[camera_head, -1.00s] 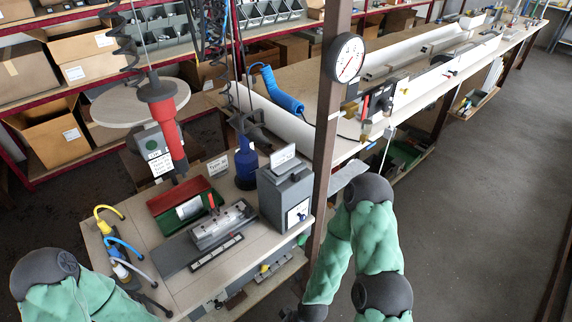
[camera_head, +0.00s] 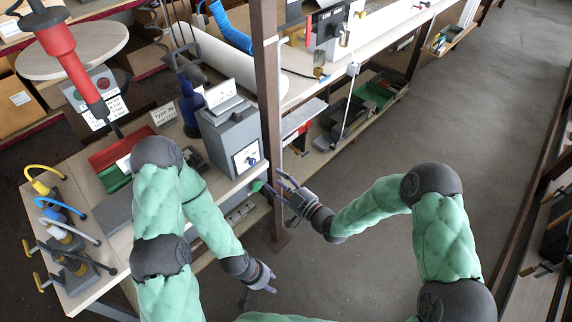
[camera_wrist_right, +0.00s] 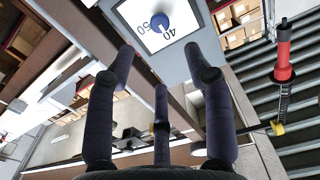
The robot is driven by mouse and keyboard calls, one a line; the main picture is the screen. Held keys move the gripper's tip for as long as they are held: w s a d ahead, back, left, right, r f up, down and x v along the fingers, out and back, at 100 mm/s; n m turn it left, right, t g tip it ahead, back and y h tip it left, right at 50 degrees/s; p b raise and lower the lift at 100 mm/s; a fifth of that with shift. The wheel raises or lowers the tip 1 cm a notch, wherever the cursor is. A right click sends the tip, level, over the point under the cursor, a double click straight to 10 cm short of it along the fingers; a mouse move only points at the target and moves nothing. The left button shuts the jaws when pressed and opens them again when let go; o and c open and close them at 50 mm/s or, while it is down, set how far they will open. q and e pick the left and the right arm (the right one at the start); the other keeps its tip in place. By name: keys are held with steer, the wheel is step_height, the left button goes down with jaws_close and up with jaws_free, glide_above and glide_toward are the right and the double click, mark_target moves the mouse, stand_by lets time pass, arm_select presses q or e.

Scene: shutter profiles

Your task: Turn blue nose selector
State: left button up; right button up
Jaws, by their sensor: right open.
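The blue selector knob (camera_head: 250,160) sits on a white dial plate on the front of a grey box (camera_head: 228,135) at the table's right end. In the right wrist view the knob (camera_wrist_right: 160,22) is at the top centre, on a dial marked 40 and 50. My right gripper (camera_head: 274,183) is open and empty, its fingers pointing toward the box, a little right of and below the knob and apart from it. My left gripper (camera_head: 270,283) hangs low in front of the table; its finger opening is too small to tell.
A brown post (camera_head: 268,90) stands just right of the box. My left arm covers part of the work table. Yellow and blue hooked tools (camera_head: 60,210) stand on its left side. The floor (camera_head: 400,140) at the right is clear.

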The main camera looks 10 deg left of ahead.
mark_target(254, 162)
steer(key=b+x, duration=0.2)
steer(key=x, duration=0.8)
steer(key=shift+w+a, duration=0.25)
steer(key=shift+a, duration=0.1)
jaws_close()
